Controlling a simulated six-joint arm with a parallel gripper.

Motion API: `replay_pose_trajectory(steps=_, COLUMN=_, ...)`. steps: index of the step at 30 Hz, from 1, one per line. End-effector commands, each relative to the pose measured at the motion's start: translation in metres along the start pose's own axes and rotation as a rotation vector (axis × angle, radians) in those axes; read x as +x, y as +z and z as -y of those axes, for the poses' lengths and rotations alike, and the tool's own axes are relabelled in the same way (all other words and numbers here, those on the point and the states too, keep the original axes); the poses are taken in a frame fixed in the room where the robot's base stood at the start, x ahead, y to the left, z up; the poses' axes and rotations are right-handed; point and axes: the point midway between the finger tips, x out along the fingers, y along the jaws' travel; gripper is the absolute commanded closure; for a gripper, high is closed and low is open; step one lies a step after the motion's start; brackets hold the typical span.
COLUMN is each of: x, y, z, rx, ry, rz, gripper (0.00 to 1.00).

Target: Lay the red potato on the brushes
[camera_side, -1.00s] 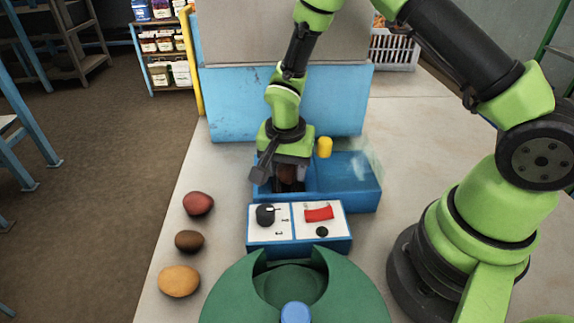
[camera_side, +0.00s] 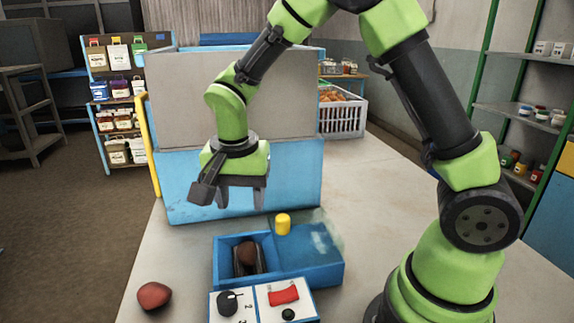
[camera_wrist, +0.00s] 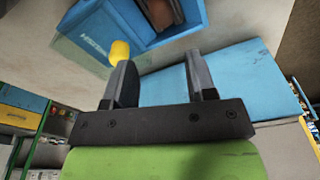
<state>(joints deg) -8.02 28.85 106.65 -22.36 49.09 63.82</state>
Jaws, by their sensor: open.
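A redder potato (camera_side: 154,296) lies on the table left of the box. My gripper (camera_side: 242,201) is open and empty, above and behind the box, apart from the potato. In the wrist view its two fingers (camera_wrist: 161,62) stand wide with nothing between.
A yellow knob (camera_side: 283,224) stands at the box's back edge. A panel with a black knob (camera_side: 229,302) and a red switch (camera_side: 284,291) is in front. A tall blue and grey cabinet (camera_side: 240,150) rises behind my gripper.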

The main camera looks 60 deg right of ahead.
Motion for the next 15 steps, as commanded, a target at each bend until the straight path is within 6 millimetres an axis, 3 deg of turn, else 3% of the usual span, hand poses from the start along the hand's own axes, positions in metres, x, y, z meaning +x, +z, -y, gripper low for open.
replay_pose_trajectory(steps=5, x=-0.037, y=0.000, z=-0.014, rx=-0.069, ry=-0.082, rz=-0.001, gripper=0.49)
replay_pose_trajectory(steps=9, x=-0.084, y=0.008, z=-0.044, rx=-0.196, ry=-0.208, rz=-0.018, gripper=0.49)
replay_pose_trajectory(steps=15, x=-0.130, y=0.030, z=-0.095, rx=-0.403, ry=-0.395, rz=-0.091, gripper=0.49)
